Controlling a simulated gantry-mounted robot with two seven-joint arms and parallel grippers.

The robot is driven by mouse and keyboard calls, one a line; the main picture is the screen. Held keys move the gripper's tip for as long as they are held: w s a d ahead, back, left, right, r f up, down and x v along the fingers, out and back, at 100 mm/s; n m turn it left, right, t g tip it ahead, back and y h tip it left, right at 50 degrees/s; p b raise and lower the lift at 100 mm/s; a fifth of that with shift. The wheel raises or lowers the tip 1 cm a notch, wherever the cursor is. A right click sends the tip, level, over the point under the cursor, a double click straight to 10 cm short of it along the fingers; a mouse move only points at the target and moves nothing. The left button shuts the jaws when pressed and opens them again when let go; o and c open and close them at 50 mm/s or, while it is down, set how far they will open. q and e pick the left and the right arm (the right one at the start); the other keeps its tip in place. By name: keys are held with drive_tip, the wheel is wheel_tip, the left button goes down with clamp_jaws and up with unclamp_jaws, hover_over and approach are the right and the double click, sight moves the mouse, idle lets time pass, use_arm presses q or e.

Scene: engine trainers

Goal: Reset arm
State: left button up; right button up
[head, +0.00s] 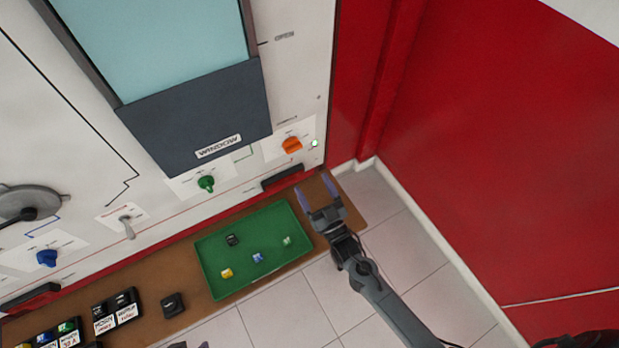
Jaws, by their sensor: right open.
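My right arm comes in from the lower right. Its gripper (315,190) is open and empty, with two purplish fingers spread apart. It is over the right end of the brown shelf (150,275), just right of the green tray's upper right corner and below the orange knob (291,145). I cannot tell whether it touches anything. At the bottom edge, small dark and purplish tips (190,345) look like part of my left gripper; most of it is cut off, and its jaws cannot be judged.
The green tray (205,250) holds several small coloured pieces. Labelled black boxes (117,312) and a black block (172,305) stand left of it. The white panel has a green knob (205,183), a lever (127,227) and a window cover (195,120). A red wall (510,150) bounds the right.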

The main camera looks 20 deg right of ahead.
drive_tip(key=shift+s, duration=0.15)
idle(0.3)
drive_tip(key=s+d+n+g+h, duration=0.1)
drive_tip(key=s+d+g, duration=0.2)
drive_tip(key=s+g, duration=1.8)
drive_tip(key=s+r+t+p, duration=0.1)
drive_tip(key=r+p, duration=1.2)
drive_tip(key=s+r+t+p, duration=0.1)
drive_tip(key=s+r+p, duration=0.1)
drive_tip(key=r+p, duration=1.1)
drive_tip(key=shift+s+a+r+p, duration=0.15)
drive_tip(key=shift+s+r+p, duration=0.2)
drive_tip(key=shift+p, duration=0.45)
drive_tip(key=shift+w, duration=0.1)
